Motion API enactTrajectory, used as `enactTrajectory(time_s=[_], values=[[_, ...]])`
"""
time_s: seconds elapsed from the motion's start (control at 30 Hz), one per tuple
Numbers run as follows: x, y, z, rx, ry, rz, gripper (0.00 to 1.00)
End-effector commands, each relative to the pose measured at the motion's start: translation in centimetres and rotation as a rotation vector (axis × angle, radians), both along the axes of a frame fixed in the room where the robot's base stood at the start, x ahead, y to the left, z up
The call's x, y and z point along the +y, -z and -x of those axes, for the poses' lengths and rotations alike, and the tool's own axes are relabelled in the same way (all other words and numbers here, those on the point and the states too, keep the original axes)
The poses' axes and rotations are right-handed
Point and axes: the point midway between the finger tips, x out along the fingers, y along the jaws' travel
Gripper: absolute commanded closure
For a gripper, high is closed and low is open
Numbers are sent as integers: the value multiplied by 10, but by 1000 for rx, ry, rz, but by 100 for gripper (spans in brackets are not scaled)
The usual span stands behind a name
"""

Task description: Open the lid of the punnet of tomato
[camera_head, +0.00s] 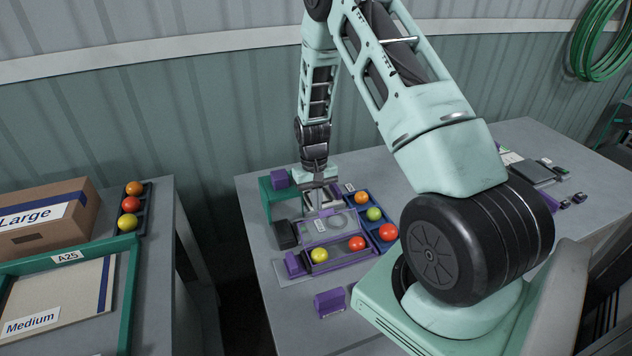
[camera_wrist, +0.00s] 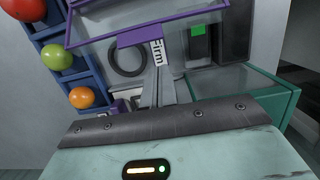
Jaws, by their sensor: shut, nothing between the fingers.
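The punnet (camera_head: 343,263) is a purple-edged container on the table, holding a yellow tomato (camera_head: 319,255) and a red tomato (camera_head: 357,243). Behind these tomatoes, a clear purple-edged panel, seemingly the lid (camera_head: 309,228), shows in the head view. In the wrist view, a clear purple-edged panel (camera_wrist: 106,33) crosses the top, with a purple tab and a white "Firm" label (camera_wrist: 157,52). My gripper (camera_head: 319,207) points down behind the punnet. Its closed fingers (camera_wrist: 158,82) are empty and reach close to the label; I cannot tell whether they touch it.
A blue tray (camera_head: 383,247) with several tomatoes stands right of the punnet. A teal bin (camera_head: 268,199) is behind left, and a purple block (camera_head: 330,302) is in front. A dark ring (camera_wrist: 113,66) lies near the label. The left table holds a "Large" carton (camera_head: 70,232).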

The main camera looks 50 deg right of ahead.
Motion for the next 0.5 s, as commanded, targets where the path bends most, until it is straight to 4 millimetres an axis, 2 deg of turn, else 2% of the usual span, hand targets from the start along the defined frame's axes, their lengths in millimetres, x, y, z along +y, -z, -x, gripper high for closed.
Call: enactTrajectory(time_s=[0.07, 0.13, 0.23, 0.5], values=[[2, 14, 3, 4, 0, -2, 100], [4, 1, 9, -1, 0, 0, 100], [9, -8, 17, -1, 0, 0, 100], [13, -16, 26, -2, -1, 1, 100]])
